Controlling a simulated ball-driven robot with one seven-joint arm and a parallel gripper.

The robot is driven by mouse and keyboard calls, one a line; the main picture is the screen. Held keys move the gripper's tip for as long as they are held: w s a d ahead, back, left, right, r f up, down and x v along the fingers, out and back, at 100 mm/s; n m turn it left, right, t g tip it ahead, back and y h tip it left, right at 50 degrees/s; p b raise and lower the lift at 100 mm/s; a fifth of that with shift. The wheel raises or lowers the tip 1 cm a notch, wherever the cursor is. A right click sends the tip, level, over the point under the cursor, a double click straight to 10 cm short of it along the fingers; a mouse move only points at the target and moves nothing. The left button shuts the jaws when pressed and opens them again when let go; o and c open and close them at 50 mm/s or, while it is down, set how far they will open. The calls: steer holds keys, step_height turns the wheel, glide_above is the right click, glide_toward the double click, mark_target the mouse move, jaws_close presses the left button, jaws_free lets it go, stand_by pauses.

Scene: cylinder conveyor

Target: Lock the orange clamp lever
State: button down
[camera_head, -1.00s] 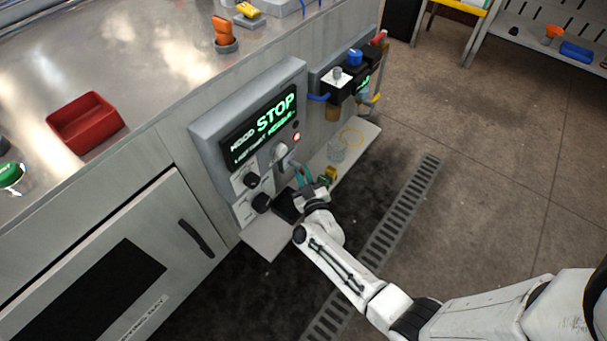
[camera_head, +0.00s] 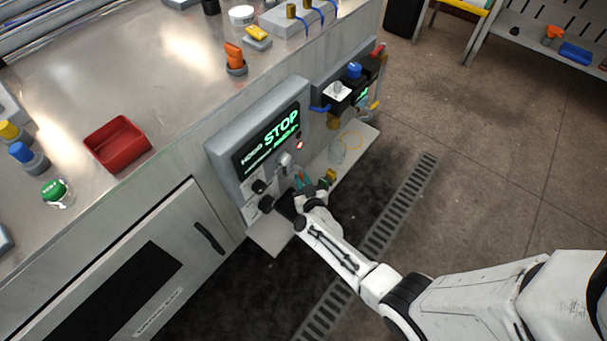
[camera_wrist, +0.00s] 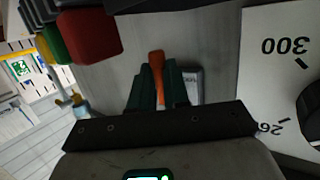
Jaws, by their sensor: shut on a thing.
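A slim orange lever (camera_wrist: 156,62) shows in the wrist view, its near part between the two dark green fingers of my gripper (camera_wrist: 160,88). The fingers are shut on it. In the head view my gripper (camera_head: 302,181) is low at the front of the grey control panel, just right of its black knobs. The lever cannot be made out there. Its mounting and whether it is locked cannot be told.
The control panel (camera_head: 221,157) has a lit STOP screen (camera_head: 282,127) and black knobs. A low ledge (camera_head: 267,236) lies below it. A dial plate (camera_wrist: 272,75) is close to the right in the wrist view.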

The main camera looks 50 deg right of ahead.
stand_by(0.3)
steer(key=c, duration=1.1)
jaws_free()
steer(key=shift+s+a, duration=0.1)
steer(key=p+v, duration=0.4)
steer(key=v, duration=0.6)
steer(key=shift+s, duration=0.3)
steer(key=shift+a+r, duration=0.1)
steer(key=shift+a, duration=0.05)
